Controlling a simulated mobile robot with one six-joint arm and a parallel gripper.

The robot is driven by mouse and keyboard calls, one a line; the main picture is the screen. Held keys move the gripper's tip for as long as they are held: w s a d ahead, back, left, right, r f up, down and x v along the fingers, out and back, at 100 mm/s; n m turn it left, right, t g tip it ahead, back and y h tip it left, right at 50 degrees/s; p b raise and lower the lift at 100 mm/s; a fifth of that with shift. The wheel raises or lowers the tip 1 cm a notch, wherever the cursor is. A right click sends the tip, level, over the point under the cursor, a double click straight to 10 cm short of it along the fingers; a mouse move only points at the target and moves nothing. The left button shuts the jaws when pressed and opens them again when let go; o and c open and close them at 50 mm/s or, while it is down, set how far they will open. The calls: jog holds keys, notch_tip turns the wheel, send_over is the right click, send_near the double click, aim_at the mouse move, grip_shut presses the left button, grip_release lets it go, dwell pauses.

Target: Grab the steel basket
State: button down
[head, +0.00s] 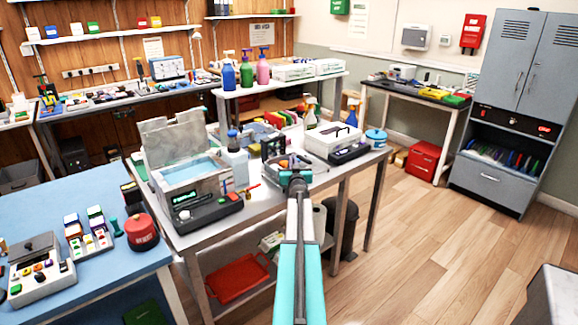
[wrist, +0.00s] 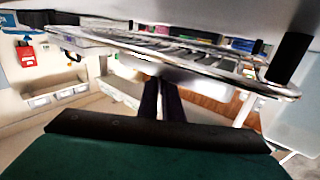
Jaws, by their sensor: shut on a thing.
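The steel basket (head: 312,165) is at the near edge of the metal table, with small items showing inside it. My gripper (head: 297,182) is at its near side, at the end of my teal arm. In the wrist view the basket's shiny rim and wire side (wrist: 205,68) run across the picture, very close. The two dark fingers of my gripper (wrist: 162,88) reach up to the rim close together and are shut on it. The exact contact is partly hidden. I cannot tell whether the basket is lifted off the table.
A water-filled steel tank (head: 190,175) with a raised lid and a dark device (head: 205,212) stand left of the basket. A white case (head: 330,140) and black tool (head: 348,153) are close on its right. A bin (head: 345,225) stands below.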

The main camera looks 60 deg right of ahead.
jog(key=shift+r, duration=0.15)
jog(key=shift+r+p, duration=0.3)
jog(key=shift+r, duration=0.55)
notch_tip(320, 180, up, 2)
jog(key=shift+r+p, duration=0.1)
jog(key=shift+p, duration=0.25)
jog(key=s+a+p, duration=0.2)
jog(key=s+a, duration=0.6)
jog(key=s, duration=0.5)
jog(key=shift+s+a+r, duration=0.25)
jog(key=shift+r, duration=0.15)
